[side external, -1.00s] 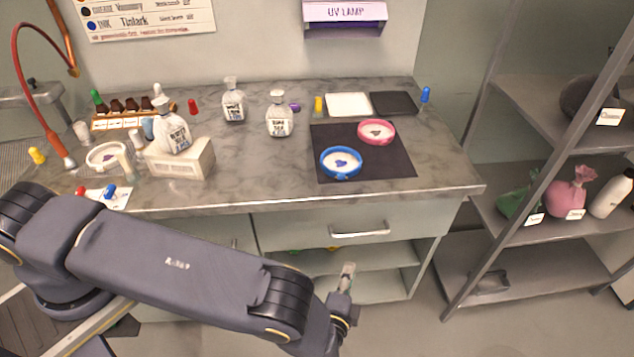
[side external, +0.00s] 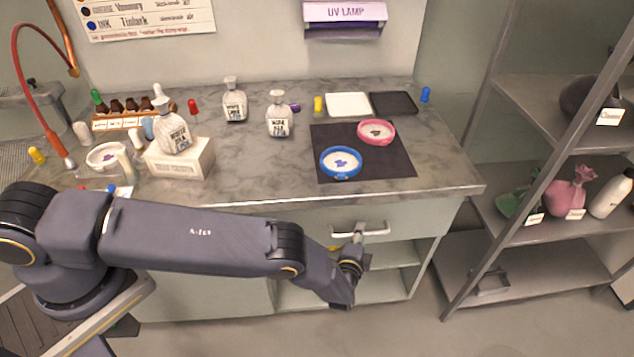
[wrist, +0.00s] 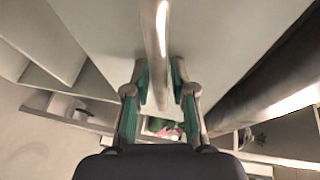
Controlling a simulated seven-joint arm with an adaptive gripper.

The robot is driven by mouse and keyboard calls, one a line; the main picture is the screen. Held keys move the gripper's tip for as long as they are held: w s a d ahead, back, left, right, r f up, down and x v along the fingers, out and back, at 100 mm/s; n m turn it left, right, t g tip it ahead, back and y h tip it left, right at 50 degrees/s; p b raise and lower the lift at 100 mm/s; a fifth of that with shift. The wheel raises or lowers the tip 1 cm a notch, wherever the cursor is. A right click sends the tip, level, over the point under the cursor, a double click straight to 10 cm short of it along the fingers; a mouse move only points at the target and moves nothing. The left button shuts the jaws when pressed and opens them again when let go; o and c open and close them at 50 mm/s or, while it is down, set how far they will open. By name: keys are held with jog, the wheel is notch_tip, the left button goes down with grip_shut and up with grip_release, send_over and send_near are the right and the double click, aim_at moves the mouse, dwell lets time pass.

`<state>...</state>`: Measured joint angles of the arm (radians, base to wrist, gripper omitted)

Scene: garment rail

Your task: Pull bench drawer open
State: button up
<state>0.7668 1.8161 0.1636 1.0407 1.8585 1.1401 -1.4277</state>
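The bench drawer (side external: 290,225) has a pale grey front under the grey stone worktop and looks shut. Its silver bar handle (side external: 374,232) also runs down the middle of the wrist view (wrist: 160,25). My gripper (side external: 358,234) is at the handle, reaching in from below and in front. In the wrist view its two green-padded fingers (wrist: 159,72) stand apart, one on each side of the bar, with a gap visible on both sides. My wrist hides part of the shelves below.
Open shelves (side external: 390,288) lie under the drawer. A metal rack (side external: 530,240) stands to the right. The worktop (side external: 240,160) holds bottles, a blue-rimmed dish (side external: 341,162) and a pink-rimmed dish (side external: 377,132) on a black mat. The floor in front is clear.

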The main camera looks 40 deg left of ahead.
grip_shut()
dwell(0.5)
jog(key=s+d, duration=1.8)
jog(key=shift+s+d, duration=0.3)
jog(key=shift+d, duration=0.05)
grip_release()
